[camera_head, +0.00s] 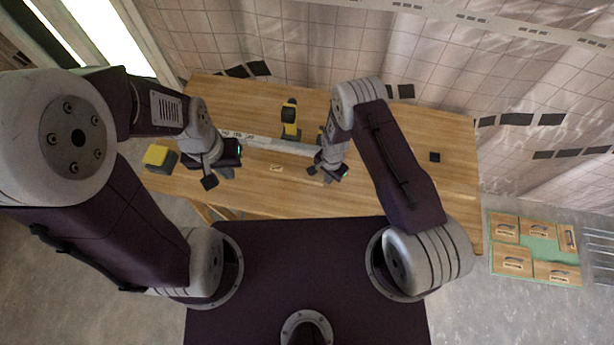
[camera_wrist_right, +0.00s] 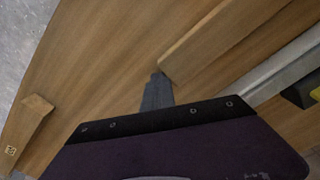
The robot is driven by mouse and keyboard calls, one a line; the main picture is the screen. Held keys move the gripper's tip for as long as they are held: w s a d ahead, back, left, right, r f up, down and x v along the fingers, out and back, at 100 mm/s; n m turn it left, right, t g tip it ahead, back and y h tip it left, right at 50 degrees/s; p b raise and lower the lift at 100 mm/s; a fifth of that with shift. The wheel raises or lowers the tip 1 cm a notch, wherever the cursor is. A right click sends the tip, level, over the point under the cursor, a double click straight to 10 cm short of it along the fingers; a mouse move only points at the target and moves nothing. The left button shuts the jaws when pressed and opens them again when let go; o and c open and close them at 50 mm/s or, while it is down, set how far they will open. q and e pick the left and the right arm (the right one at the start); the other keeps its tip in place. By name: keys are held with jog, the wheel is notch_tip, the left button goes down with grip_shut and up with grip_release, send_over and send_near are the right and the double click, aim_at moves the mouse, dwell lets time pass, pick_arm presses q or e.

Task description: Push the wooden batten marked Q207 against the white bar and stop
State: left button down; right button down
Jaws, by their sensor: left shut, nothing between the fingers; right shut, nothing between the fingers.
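A wooden batten (camera_wrist_right: 225,45) lies on the table in the right wrist view, apart from the white bar (camera_wrist_right: 283,70) with a strip of table between them. Its colour nearly matches the table in the head view, where a small pale label (camera_head: 277,167) shows in front of the white bar (camera_head: 250,139). I cannot read Q207. My right gripper (camera_head: 329,177) is shut and empty; its fingertip (camera_wrist_right: 157,88) is close to the batten's near corner, contact unclear. My left gripper (camera_head: 210,182) is shut and empty near the table's front left.
A yellow and black tool (camera_head: 290,118) stands behind the bar. A yellow-topped block (camera_head: 158,157) is at the table's left end. A small wooden piece with a mark (camera_wrist_right: 30,115) lies near the table edge. A small black square (camera_head: 434,157) is on the right; table around it is clear.

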aim_at(307, 175)
jog(key=shift+w+a+b, duration=0.25)
jog(key=shift+a+b, duration=0.25)
jog(key=shift+a, duration=0.45)
jog(key=shift+w+a+b, duration=0.25)
jog(key=shift+a+b, duration=0.2)
jog(key=shift+a, duration=0.5)
jog(key=shift+w+a+b, duration=0.25)
jog(key=shift+a+b, duration=0.25)
jog(key=shift+a, duration=0.45)
jog(key=shift+w+a+b, duration=0.2)
jog(key=shift+a+b, duration=0.45)
jog(key=shift+a, duration=0.3)
jog(key=shift+w+a+b, duration=0.25)
jog(key=shift+a+b, duration=0.4)
jog(key=shift+a, duration=0.3)
jog(key=shift+w+a+b, duration=0.2)
jog(key=shift+a+b, duration=0.45)
jog(key=shift+a, duration=0.3)
jog(key=shift+s+d+r+p, duration=0.1)
jog(key=shift+d+p, duration=0.25)
jog(key=shift+d, duration=0.1)
jog(key=shift+s+d+p, duration=0.2)
jog(key=shift+d+p, duration=0.1)
jog(key=shift+d, duration=0.45)
jog(key=shift+s+d+p, duration=0.15)
jog(key=shift+d+p, duration=0.1)
jog(key=shift+d, duration=0.5)
notch_tip(307, 175, up, 7)
jog(key=p, duration=0.5)
jog(key=shift+f, duration=0.2)
